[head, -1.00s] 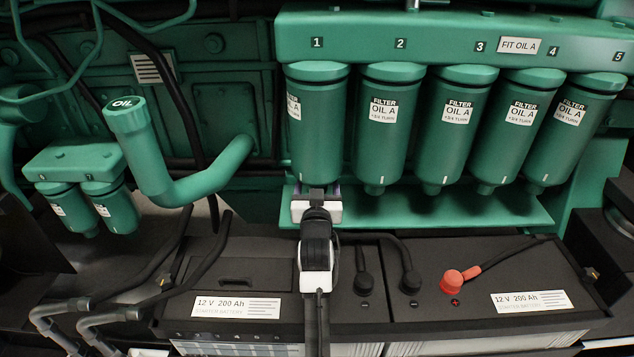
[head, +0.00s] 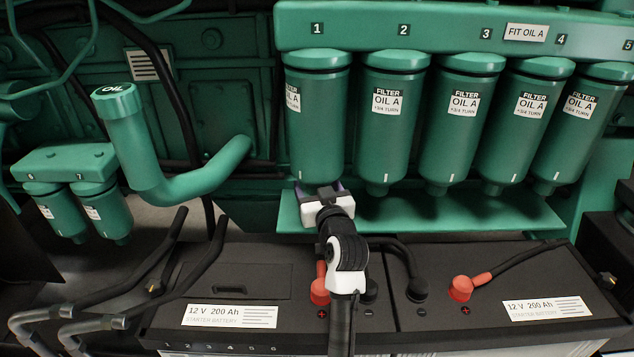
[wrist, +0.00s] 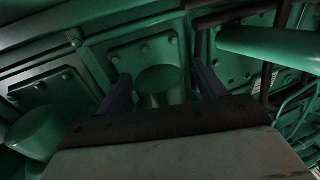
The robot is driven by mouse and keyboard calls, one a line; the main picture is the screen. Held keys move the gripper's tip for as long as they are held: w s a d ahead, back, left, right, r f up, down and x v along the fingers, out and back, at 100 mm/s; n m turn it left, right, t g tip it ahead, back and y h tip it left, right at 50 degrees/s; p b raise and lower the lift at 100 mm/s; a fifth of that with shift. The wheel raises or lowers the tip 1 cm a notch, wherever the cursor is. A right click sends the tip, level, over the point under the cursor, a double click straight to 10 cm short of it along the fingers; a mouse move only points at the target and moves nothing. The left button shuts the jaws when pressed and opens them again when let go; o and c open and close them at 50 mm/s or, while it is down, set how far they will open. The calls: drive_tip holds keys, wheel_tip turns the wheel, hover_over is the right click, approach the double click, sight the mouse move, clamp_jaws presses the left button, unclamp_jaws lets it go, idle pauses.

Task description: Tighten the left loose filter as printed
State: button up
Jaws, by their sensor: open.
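Filter 1 (head: 318,125) is the leftmost green canister in the row under the numbered header (head: 450,28). Filters 2 (head: 390,140), 3 (head: 458,135), 4 (head: 524,125) and 5 (head: 580,130) have labels reading OIL A, +3/4 TURN, and white ticks low on the body. My gripper (head: 322,190) is open just below filter 1. In the wrist view a green cylinder end (wrist: 160,82) shows between its fingers; contact cannot be told.
A green shelf (head: 450,218) runs under the filters. Below it are black batteries (head: 240,262) with red terminal caps (head: 460,288) and cables. A green OIL filler pipe (head: 130,140) and two smaller filters (head: 100,210) stand to the left.

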drive_tip(key=shift+a+r+m+t+h+p, duration=0.15)
drive_tip(key=shift+m+h+p, duration=0.55)
drive_tip(key=shift+h+p, duration=0.45)
drive_tip(key=shift+d+r+m+t+h+p, duration=0.15)
drive_tip(key=shift+m+h+p, duration=0.7)
drive_tip(key=shift+p, duration=0.5)
drive_tip(key=shift+a+f+h, duration=0.1)
drive_tip(key=shift+f+h, duration=0.15)
drive_tip(key=shift+h, duration=0.25)
drive_tip(key=shift+m+h+p, duration=0.3)
drive_tip(key=shift+m+h, duration=0.15)
drive_tip(key=shift+h, duration=0.15)
drive_tip(key=shift+f+m+h+b, duration=0.3)
drive_tip(key=shift+h+b, duration=0.2)
drive_tip(key=shift+b, duration=0.25)
drive_tip(key=shift+m+h+b, duration=0.6)
drive_tip(key=shift+h+b, duration=0.3)
drive_tip(key=shift+b, duration=0.05)
drive_tip(key=shift+r+m+g+h+b, duration=0.45)
drive_tip(key=shift+m+g+h+b, duration=0.3)
drive_tip(key=shift+h+b, duration=0.35)
drive_tip(key=shift+c, duration=0.4)
